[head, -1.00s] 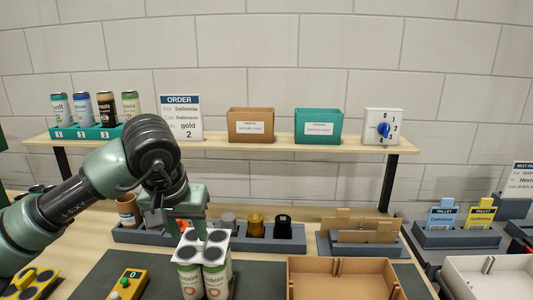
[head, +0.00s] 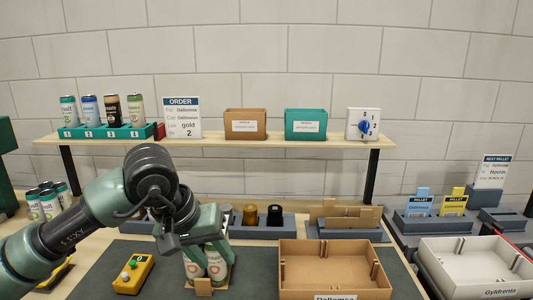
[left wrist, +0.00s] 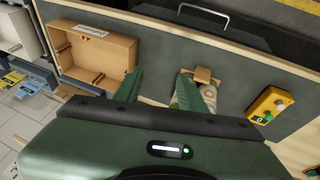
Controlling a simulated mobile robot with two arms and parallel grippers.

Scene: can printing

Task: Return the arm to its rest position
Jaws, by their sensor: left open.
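My left gripper (head: 212,238) is in the head view at lower centre left, on the green arm coming in from the left. In the left wrist view my left gripper (left wrist: 160,75) has its two green fingers spread wide, with bare mat between them. Light printed cans (head: 217,266) stand just below and behind the gripper in the head view, on a small cardboard piece (head: 204,285). In the left wrist view the cans (left wrist: 187,95) are partly hidden by the right-hand finger. Nothing shows held between the fingers. My right gripper is not in view.
An open cardboard box (head: 335,282) is to the right of the cans. A yellow button box (head: 132,274) is to their left. Another can group (head: 48,204) stands at far left. A grey holder (head: 262,231) with dark and gold pieces lies behind, under the shelf (head: 240,141).

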